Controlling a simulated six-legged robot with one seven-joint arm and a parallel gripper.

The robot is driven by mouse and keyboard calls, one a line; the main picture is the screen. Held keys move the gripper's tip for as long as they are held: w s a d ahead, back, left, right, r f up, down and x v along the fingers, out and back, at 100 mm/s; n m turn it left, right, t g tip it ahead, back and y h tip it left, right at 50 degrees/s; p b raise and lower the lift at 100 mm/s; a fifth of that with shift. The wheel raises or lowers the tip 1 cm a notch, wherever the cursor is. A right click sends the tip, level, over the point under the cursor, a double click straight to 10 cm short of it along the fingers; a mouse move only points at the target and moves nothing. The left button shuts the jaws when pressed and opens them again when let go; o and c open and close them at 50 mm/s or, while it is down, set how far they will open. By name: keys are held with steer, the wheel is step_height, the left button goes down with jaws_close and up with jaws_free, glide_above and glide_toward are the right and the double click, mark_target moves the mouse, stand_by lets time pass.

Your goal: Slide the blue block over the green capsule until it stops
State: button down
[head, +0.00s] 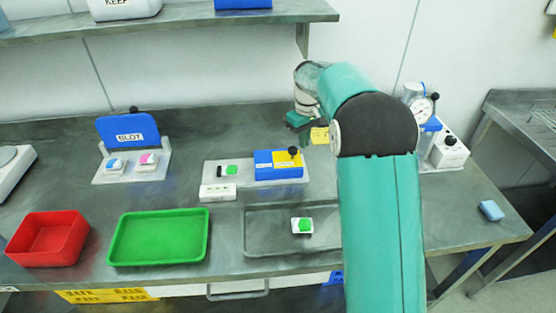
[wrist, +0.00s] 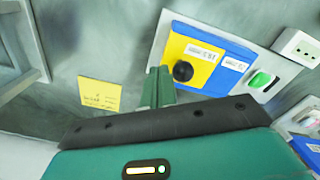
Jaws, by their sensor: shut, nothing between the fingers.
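The blue block (head: 263,166) sits on a pale base plate (head: 212,178), joined on its right to a yellow block (head: 284,161) with a black knob (head: 293,151). The green capsule (head: 232,169) lies on the same plate left of the blue block, uncovered, with a gap between them. In the wrist view the blue block (wrist: 228,70), black knob (wrist: 183,71) and green capsule (wrist: 262,79) are all visible. My gripper (wrist: 158,84) is shut and empty, beside the yellow block's edge and knob in that view; in the head view my gripper (head: 299,120) is behind the block.
A white socket-like box (head: 217,192) stands in front of the plate. A grey tray (head: 270,240) holds another green-topped piece (head: 302,226). A green tray (head: 160,238) and red bin (head: 48,238) are left. A yellow note (wrist: 98,95) lies near my gripper. A gauge stand (head: 425,110) is right.

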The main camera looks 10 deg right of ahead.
mark_target(256, 161)
steer(key=shift+f, duration=0.2)
stand_by(0.5)
steer(key=shift+f, duration=0.35)
steer(key=shift+f, duration=1)
steer(key=shift+f, duration=0.35)
steer(key=shift+f, duration=0.3)
steer(key=shift+a, duration=0.1)
steer(key=shift+a, duration=7.45)
